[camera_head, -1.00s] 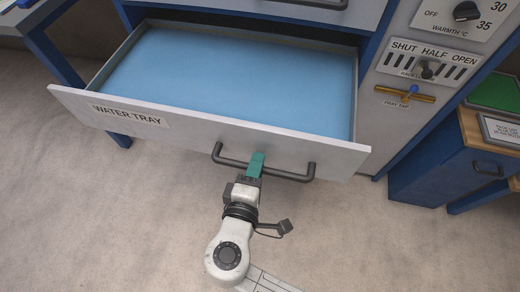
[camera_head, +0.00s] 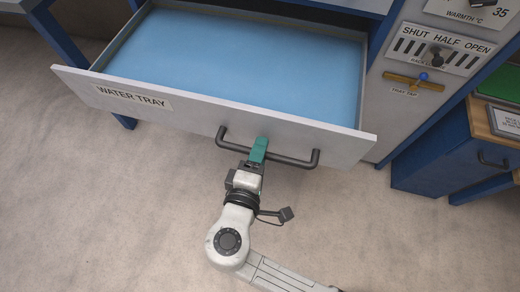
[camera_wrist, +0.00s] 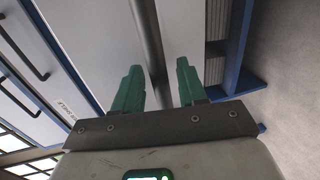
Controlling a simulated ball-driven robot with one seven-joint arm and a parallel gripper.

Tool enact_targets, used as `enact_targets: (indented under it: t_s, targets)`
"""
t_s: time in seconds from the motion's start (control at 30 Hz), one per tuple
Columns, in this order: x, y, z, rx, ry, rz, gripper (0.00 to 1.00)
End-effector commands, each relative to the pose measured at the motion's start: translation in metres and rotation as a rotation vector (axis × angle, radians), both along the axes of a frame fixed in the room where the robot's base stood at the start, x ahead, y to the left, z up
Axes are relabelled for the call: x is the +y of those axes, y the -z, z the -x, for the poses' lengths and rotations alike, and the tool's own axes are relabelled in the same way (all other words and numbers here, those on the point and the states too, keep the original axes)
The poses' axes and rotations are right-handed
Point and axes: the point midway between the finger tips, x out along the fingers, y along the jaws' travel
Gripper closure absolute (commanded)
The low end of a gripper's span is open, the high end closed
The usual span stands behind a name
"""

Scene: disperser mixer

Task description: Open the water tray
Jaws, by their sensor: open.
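The water tray (camera_head: 160,122) is a drawer with a white labelled front, pulled well out of its blue-framed cabinet. Blue water or a blue floor (camera_head: 235,52) fills its inside. A dark bar handle (camera_head: 295,161) is fixed across the right half of its front. My gripper (camera_head: 259,147) is at the middle of this handle, its teal fingers pointing toward the tray front. In the wrist view, the two teal fingers (camera_wrist: 157,85) stand apart, with the handle bar (camera_wrist: 150,45) running between them. Whether either finger touches the bar cannot be told.
A brass tray tap (camera_head: 414,83) and a SHUT/HALF/OPEN slider panel (camera_head: 437,55) are on the cabinet right of the tray. A blue cabinet (camera_head: 435,150) stands at the far right. The floor (camera_head: 100,220) in front is clear.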

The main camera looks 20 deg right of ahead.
Motion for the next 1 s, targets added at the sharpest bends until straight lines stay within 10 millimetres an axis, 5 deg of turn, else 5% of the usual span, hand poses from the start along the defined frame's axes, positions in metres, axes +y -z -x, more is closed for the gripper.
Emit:
enact_targets:
  t_s: [0.5,1.0]
  targets:
    - [0.051,-0.018,0.07,0.001,-0.002,0.0,0.59]
    - [0.059,-0.02,0.081,0.001,0.0,0.0,0.59]
